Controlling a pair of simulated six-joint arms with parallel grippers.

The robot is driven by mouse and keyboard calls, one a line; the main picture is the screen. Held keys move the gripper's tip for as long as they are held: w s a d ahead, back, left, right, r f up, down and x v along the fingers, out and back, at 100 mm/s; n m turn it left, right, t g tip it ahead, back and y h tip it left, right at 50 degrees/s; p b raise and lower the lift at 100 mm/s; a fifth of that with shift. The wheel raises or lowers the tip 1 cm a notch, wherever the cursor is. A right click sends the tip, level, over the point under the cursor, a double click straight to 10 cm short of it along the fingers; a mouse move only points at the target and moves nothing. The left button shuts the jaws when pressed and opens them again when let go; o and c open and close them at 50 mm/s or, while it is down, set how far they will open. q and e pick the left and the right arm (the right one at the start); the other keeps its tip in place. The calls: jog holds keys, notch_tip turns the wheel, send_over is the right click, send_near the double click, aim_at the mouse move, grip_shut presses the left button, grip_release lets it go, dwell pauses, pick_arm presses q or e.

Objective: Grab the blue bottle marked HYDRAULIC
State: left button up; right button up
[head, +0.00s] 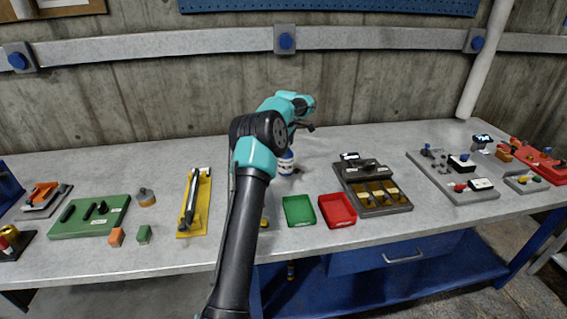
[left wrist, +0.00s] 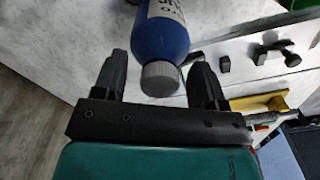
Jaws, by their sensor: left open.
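A blue bottle (head: 286,165) with a white label stands on the grey workbench, just right of my arm in the head view. In the left wrist view the bottle (left wrist: 160,40) shows its grey cap towards my palm; the label is cut off and its full wording cannot be read. My left gripper (left wrist: 157,66) is open, with one finger on each side of the bottle's cap end and gaps between. In the head view the left gripper (head: 304,127) is small and partly hidden by its own wrist, above and behind the bottle. My right gripper is not in view.
A green tray (head: 299,224) and a red tray (head: 353,222) lie in front of the bottle. A dark fixture (head: 347,187) with yellow slots is to the right. A yellow holder (head: 205,176) and a green board (head: 63,226) are to the left. A concrete wall stands behind.

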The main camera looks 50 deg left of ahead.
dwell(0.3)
pick_arm(q)
grip_shut()
dwell(0.5)
